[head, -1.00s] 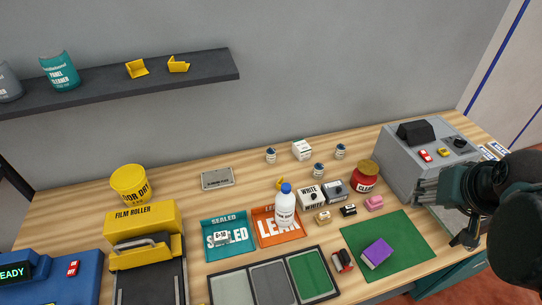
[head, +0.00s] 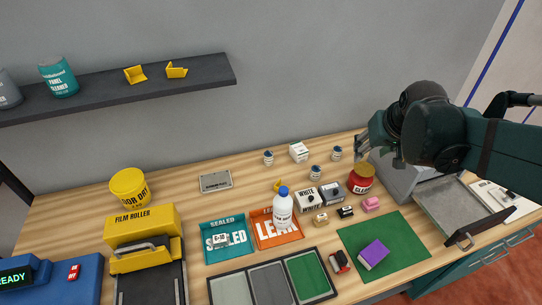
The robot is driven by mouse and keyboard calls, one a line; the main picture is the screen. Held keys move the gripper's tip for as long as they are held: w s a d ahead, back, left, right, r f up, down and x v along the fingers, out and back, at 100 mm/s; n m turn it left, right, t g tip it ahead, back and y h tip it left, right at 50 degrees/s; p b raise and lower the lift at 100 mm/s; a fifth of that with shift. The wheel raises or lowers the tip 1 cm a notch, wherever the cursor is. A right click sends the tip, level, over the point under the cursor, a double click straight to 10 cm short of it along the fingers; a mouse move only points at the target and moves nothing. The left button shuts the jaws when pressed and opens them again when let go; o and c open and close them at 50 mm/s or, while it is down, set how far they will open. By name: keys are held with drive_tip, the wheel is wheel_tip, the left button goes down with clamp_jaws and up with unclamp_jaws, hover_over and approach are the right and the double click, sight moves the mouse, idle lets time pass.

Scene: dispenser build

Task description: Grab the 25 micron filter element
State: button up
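No label reading 25 micron can be made out, so I cannot tell which thing is the filter element. Small white cylinders with dark blue tops stand at the back of the bench: a left one (head: 268,158), a middle one (head: 315,173) and a right one (head: 336,154). A small white box (head: 298,152) stands among them; its print is too small to read. My gripper (head: 374,148) is above the back right of the bench, close to the red jar (head: 361,179) in the picture. Its fingertips are small and partly hidden, and nothing is visibly held.
A white bottle with a blue cap (head: 283,206) stands at the orange tray (head: 262,239), beside the teal tray (head: 210,248). White and grey boxes (head: 307,197) stand nearby. A purple block (head: 373,253) lies on the green mat (head: 408,237). My arm covers much of the grey machine (head: 397,180).

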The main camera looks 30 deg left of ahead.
drive_tip(key=w+a+f+n, duration=0.1)
drive_tip(key=w+a+f, duration=0.25)
drive_tip(key=a, duration=0.55)
drive_tip(key=n+g+y+p, duration=0.1)
drive_tip(key=n+g+p, duration=0.1)
drive_tip(key=n+p, duration=0.15)
hover_over(269, 153)
drive_tip(key=s+d, duration=0.1)
drive_tip(key=d, duration=0.1)
drive_tip(key=shift+n, duration=0.25)
drive_tip(key=f, duration=1.5)
drive_tip(key=shift+s+a+f+b, duration=0.1)
drive_tip(key=shift+s+b, duration=0.1)
drive_tip(key=shift+b, duration=0.2)
drive_tip(key=shift+x, duration=1.3)
drive_tip(key=shift+f, duration=0.1)
drive_tip(key=shift+b+x, duration=0.6)
drive_tip(key=shift+x, duration=1.95)
